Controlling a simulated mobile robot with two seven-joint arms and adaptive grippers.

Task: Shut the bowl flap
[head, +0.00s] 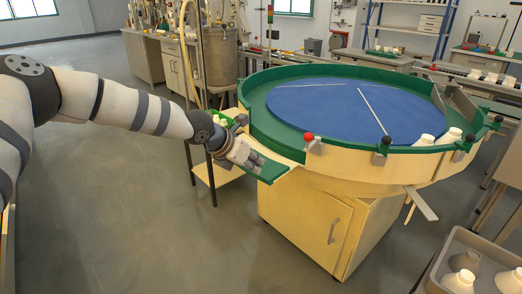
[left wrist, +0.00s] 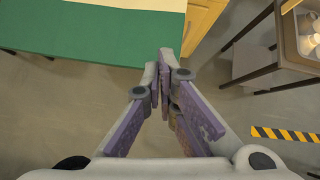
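The large round bowl (head: 258,120) has a green wall and a blue disc (head: 345,108) inside. A green panel (head: 272,172), which looks like the bowl flap, sticks out at the bowl's front left. My left gripper (head: 256,162) is at this panel and overlaps it in the head view. In the left wrist view the green panel (left wrist: 90,35) with a pale edge lies beyond and left of the fingertips (left wrist: 165,62). The fingers are together with nothing between them. Whether they touch the panel I cannot tell. My right gripper is not in view.
A red knob (head: 309,138) and black knobs sit on the rim. A pale cabinet (head: 312,225) is under the bowl. The floor at left is clear.

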